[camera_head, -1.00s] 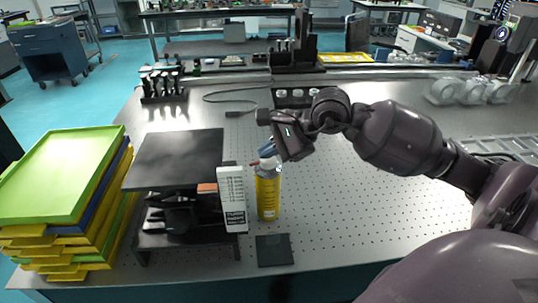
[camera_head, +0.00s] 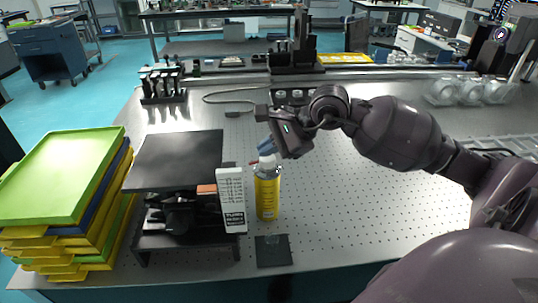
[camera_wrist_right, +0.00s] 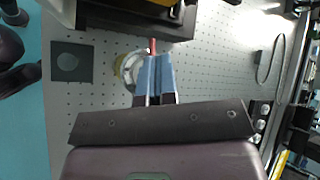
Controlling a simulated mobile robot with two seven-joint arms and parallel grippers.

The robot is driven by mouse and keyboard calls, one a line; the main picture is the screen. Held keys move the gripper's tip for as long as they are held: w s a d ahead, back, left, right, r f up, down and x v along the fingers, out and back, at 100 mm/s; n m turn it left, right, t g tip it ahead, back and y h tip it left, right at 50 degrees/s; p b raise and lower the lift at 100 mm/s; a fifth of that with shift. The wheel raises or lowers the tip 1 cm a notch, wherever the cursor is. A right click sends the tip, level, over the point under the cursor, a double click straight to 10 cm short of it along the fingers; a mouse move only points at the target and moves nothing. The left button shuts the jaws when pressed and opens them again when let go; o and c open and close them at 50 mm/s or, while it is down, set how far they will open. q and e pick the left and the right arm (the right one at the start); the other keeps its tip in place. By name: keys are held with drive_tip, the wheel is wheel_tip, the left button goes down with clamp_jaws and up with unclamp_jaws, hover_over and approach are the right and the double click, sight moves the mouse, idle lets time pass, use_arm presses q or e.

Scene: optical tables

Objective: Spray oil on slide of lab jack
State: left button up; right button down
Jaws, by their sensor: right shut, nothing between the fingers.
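The lab jack (camera_head: 180,158) stands at the left centre of the optical table with its flat black top plate level. Its slide is under the plate and mostly in shadow. A white card with printed text (camera_head: 232,200) is at its right side. The yellow oil spray can (camera_head: 267,192) stands upright just right of the card, with a white top and a red nozzle. My right gripper (camera_head: 266,148) is shut and empty, with its blue fingertips at the can's top. In the right wrist view the shut fingers (camera_wrist_right: 155,78) overlap the can's top (camera_wrist_right: 130,68). My left gripper is not in view.
A stack of green, yellow and blue trays (camera_head: 65,180) stands left of the jack. A black square plate (camera_head: 274,250) lies in front of the can. Black posts (camera_head: 163,85) stand at the back left. The table right of the can is clear.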

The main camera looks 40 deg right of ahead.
sight(269, 158)
drive_tip(key=shift+r+p, duration=0.8)
drive_tip(key=shift+r, duration=1.9)
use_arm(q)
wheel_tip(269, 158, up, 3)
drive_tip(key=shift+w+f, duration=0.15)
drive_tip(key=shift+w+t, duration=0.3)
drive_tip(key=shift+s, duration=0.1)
